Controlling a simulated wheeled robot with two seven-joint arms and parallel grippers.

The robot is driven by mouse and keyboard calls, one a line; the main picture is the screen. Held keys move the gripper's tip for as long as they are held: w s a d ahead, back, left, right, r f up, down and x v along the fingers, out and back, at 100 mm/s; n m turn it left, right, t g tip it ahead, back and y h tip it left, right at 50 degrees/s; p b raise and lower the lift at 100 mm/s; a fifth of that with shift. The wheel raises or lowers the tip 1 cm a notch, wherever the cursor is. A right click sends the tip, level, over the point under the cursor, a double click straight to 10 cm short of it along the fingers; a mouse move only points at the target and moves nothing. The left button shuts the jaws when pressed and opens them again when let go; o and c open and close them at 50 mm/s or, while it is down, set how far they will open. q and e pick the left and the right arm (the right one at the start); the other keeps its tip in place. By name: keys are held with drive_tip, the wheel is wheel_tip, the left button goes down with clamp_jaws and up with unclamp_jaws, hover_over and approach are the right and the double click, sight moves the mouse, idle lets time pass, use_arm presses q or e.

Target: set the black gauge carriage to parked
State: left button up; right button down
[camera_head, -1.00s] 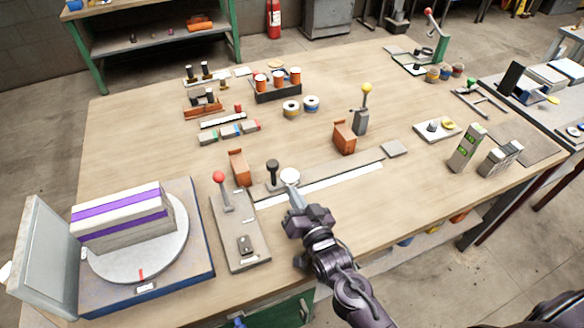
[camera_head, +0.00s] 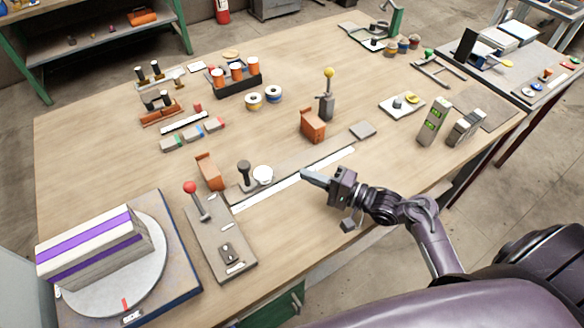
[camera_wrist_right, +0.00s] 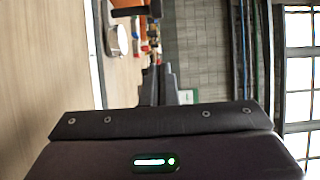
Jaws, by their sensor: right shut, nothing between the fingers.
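The black gauge carriage (camera_head: 244,173) has an upright black knob handle and sits near the left end of its rail. A round white dial (camera_head: 263,175) is beside it on the right. A long white scale strip (camera_head: 296,180) runs along the rail's front. My right gripper (camera_head: 304,175) is shut and empty, right of the dial and apart from the carriage handle. In the right wrist view a round pale-faced part (camera_wrist_right: 123,40) shows at the upper left, with its identity unclear. My left gripper is not in view.
Brown blocks stand behind the rail at left (camera_head: 209,172) and right (camera_head: 312,126). A red-knobbed lever (camera_head: 197,200) stands left of the carriage; a yellow-knobbed lever (camera_head: 327,95) stands behind the rail. A turntable (camera_head: 110,275) bears a striped block. The table front right is clear.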

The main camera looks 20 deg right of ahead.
drive_tip(key=w+a+p, duration=0.2)
drive_tip(key=w+a, duration=0.4)
drive_tip(key=a, duration=0.3)
drive_tip(key=shift+w+a+p, duration=0.3)
drive_tip(key=shift+w+a, duration=0.1)
drive_tip(key=a+p, duration=0.1)
drive_tip(key=a, duration=0.1)
drive_tip(key=s+a+p, duration=0.1)
drive_tip(key=a, duration=0.2)
